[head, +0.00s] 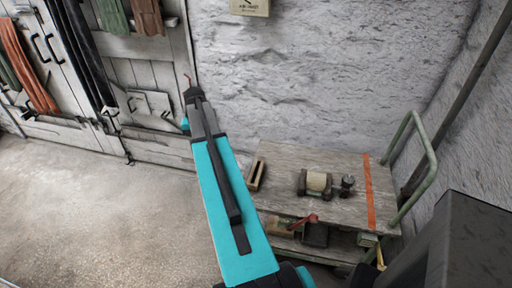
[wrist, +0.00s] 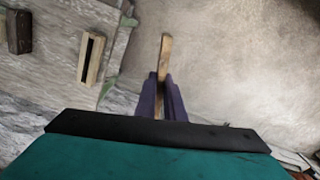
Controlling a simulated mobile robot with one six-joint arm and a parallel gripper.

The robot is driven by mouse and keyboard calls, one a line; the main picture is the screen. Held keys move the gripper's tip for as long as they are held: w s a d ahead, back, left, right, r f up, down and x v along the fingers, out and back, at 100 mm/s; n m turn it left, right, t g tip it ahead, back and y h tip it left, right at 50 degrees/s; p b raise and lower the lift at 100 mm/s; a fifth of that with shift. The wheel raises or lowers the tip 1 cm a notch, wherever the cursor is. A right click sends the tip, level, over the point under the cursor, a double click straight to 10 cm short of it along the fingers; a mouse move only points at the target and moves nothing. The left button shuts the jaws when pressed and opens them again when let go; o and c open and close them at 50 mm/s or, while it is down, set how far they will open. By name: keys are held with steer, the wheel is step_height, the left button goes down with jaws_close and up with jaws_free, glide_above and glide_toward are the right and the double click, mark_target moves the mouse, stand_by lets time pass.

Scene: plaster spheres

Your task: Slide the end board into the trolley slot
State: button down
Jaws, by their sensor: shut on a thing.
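My gripper (wrist: 163,88) is shut on a narrow light-brown wooden board, the end board (wrist: 165,50), which sticks out beyond the fingertips in the wrist view. The trolley slot (wrist: 93,58) is a dark groove in a small wooden block on the trolley top, left of the board in the wrist view and apart from it. In the head view the slotted block (head: 257,174) lies at the left end of the trolley (head: 285,160). There my gripper (head: 191,92) is up and left of the trolley, beyond its left edge; the board is hard to make out.
A spool (head: 318,182) and a small dark object (head: 347,185) stand on the trolley, right of the slot. An orange stripe (head: 369,192) and green handle (head: 425,165) are at its right end. Rough wall stands behind; the floor (head: 90,210) at left is clear.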

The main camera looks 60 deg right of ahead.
steer(key=s+d+f+m+p, duration=0.1)
steer(key=s+d+f, duration=0.1)
steer(key=s+d, duration=0.5)
steer(key=s+d+f+m+p, duration=0.1)
steer(key=s+d+f+m, duration=0.1)
steer(key=s+d, duration=0.6)
steer(key=shift+s+d+f+p, duration=0.3)
steer(key=shift+d+p, duration=0.05)
steer(key=shift+d, duration=0.1)
steer(key=shift+a+f, duration=0.1)
steer(key=shift+a, duration=0.05)
steer(key=shift+w+f+b, duration=0.1)
steer(key=shift+f+b, duration=1.1)
steer(key=shift+f, duration=1.1)
steer(key=shift+f+b, duration=1.05)
steer(key=shift+f, duration=1.15)
stand_by(0.3)
steer(key=c, duration=1.8)
jaws_free()
steer(key=shift+o, duration=0.2)
steer(key=shift+r, duration=0.15)
